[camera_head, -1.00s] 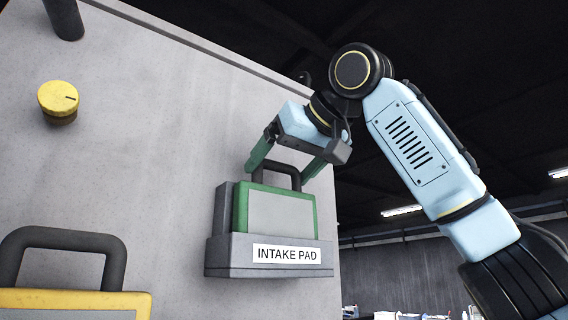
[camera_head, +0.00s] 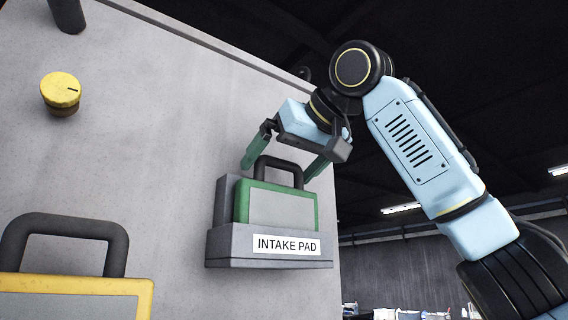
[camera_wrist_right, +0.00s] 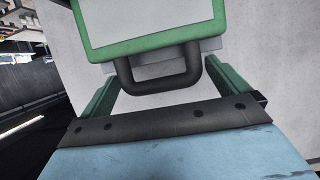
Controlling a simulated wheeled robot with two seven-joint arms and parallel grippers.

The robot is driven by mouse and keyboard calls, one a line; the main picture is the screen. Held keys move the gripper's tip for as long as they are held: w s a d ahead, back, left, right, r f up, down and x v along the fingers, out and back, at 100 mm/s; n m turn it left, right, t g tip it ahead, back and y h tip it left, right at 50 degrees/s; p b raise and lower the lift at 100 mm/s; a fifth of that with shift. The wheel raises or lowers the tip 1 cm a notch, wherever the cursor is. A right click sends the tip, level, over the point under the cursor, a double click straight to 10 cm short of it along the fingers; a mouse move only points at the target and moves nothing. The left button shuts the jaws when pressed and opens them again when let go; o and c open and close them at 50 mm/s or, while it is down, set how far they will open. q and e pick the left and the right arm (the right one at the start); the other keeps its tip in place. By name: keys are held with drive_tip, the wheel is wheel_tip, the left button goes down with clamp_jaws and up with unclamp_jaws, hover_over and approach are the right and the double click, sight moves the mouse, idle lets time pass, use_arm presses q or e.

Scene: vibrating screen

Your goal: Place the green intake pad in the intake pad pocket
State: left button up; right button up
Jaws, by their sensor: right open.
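The green intake pad (camera_head: 277,206) has a green frame, a grey face and a dark handle (camera_head: 279,169). It sits upright in the grey intake pad pocket (camera_head: 226,246), which is labelled INTAKE PAD, with its lower part hidden behind the pocket's front wall. My right gripper (camera_head: 284,173) is open, its two green fingers on either side of the handle and apart from it. The right wrist view shows the pad (camera_wrist_right: 150,22) and handle (camera_wrist_right: 158,72) between the open fingers (camera_wrist_right: 160,85). My left gripper is not in view.
The pocket is fixed to a large grey machine wall (camera_head: 140,130). A yellow knob (camera_head: 60,92) sticks out at upper left. A yellow-framed panel with a dark handle (camera_head: 70,228) is at lower left. The space right of the wall is open.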

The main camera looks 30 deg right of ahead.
drive_tip(key=b+v, duration=0.1)
drive_tip(key=v, duration=1.2)
drive_tip(key=shift+s+b, duration=0.25)
drive_tip(key=shift+b, duration=0.15)
drive_tip(key=shift+c, duration=0.3)
idle(1.2)
